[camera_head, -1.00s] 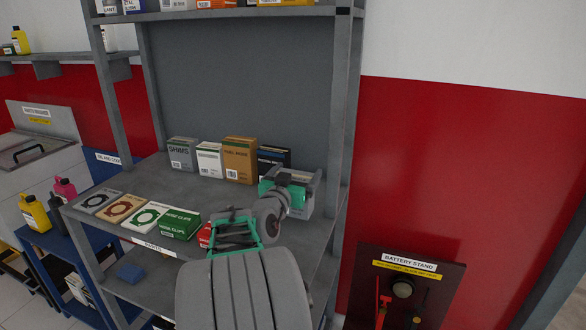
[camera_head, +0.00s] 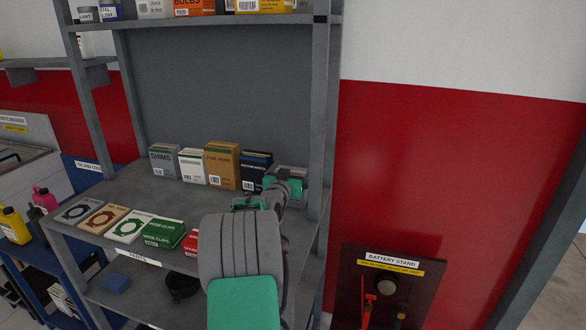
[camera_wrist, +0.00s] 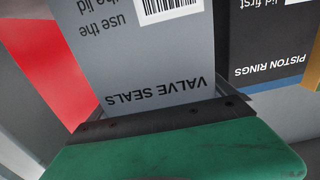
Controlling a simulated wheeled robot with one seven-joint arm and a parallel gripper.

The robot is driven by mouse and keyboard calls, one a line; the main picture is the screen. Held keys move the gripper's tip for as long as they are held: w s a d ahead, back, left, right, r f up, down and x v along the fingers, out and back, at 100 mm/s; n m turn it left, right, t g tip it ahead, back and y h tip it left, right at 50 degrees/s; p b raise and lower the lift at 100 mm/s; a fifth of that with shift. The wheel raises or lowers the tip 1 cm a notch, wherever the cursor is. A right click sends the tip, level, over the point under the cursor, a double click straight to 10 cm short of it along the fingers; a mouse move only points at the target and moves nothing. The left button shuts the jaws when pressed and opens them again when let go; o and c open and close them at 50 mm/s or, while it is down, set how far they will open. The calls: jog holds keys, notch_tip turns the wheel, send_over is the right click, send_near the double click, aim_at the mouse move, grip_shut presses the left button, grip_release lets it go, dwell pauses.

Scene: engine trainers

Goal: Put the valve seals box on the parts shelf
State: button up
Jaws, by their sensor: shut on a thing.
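The grey valve seals box (camera_wrist: 150,65) fills the middle of the wrist view, its printed name upside down. My gripper (camera_wrist: 160,125) is shut on it; a dark jaw edge crosses the box just below the lettering. In the head view my gripper (camera_head: 285,185) is at the right end of the parts shelf (camera_head: 85,234), beside the right post. Only a grey sliver of the box shows there behind my gripper. I cannot tell whether the box touches the shelf board. The dark piston rings box (camera_wrist: 270,60) is right beside it in the wrist view.
A row of boxes stands at the back: grey shims (camera_head: 164,161), a white box (camera_head: 193,166), a brown box (camera_head: 222,165) and the dark box (camera_head: 256,168). Gasket packs (camera_head: 128,226), a green clips box (camera_head: 164,233) and a red box (camera_head: 191,242) lie in front.

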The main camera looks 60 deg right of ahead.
jog(key=o, duration=1.7)
jog(key=shift+o, duration=0.2)
jog(key=shift+r, duration=0.15)
jog(key=s+a+b, duration=0.1)
jog(key=s+a, duration=0.1)
jog(key=a, duration=1)
jog(key=shift+b, duration=0.35)
